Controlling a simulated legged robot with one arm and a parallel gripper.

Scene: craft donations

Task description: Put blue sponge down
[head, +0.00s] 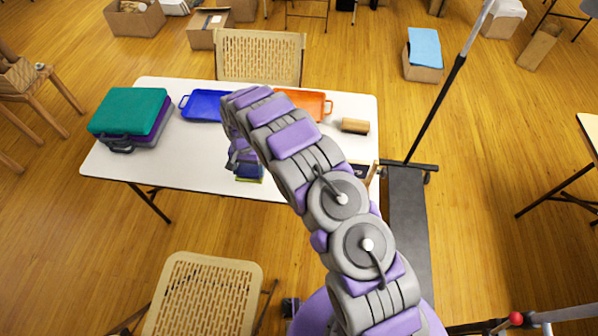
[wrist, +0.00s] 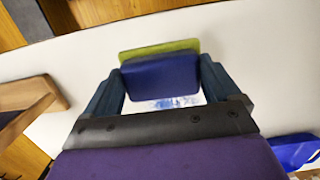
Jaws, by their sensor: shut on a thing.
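My gripper (wrist: 161,82) is shut on the blue sponge (wrist: 160,76), with one dark finger against each side. The sponge has a dark blue face and a yellow-green layer along its far edge in the wrist view. In the head view my gripper (head: 244,160) points down over the near middle part of the white table (head: 195,160). The sponge (head: 249,179) shows just below it, close to the tabletop. I cannot tell whether it touches the table. My arm hides part of the table's middle.
A blue tray (head: 200,106) and an orange tray (head: 312,101) lie along the table's far side. Stacked cases (head: 130,112) stand at its left end, and a tan block (head: 355,126) lies at right. The left front tabletop is clear. A chair (head: 205,295) stands in front.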

